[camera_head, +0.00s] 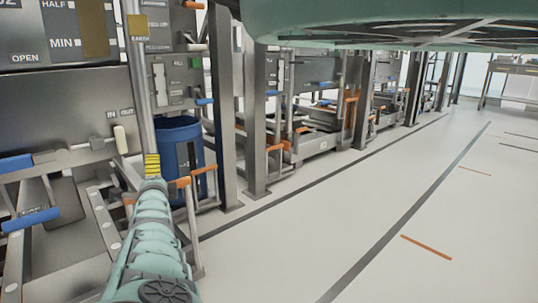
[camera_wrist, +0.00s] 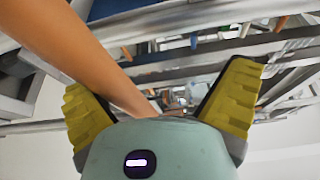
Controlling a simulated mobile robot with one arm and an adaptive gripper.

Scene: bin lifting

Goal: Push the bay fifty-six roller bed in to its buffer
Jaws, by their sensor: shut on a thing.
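My gripper (camera_head: 152,165) is at the end of my arm in the left part of the head view, low beside the machine frames. In the wrist view its two yellow fingers stand either side of an orange handle bar (camera_wrist: 75,50), and my gripper (camera_wrist: 160,90) is shut on it. The bar runs from the upper left down between the fingers; its held part is partly hidden by the gripper body. A low metal roller bed frame (camera_head: 192,225) with orange-topped uprights stands beside my arm. No bay number fifty-six is readable.
A blue bin (camera_head: 187,135) stands just behind my gripper. Grey posts (camera_head: 254,120) line the row of bays. A blue-handled frame (camera_head: 30,218) is at the left. A white lever (camera_head: 121,140) sits by IN and OUT marks. The floor (camera_head: 350,230) to the right is clear.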

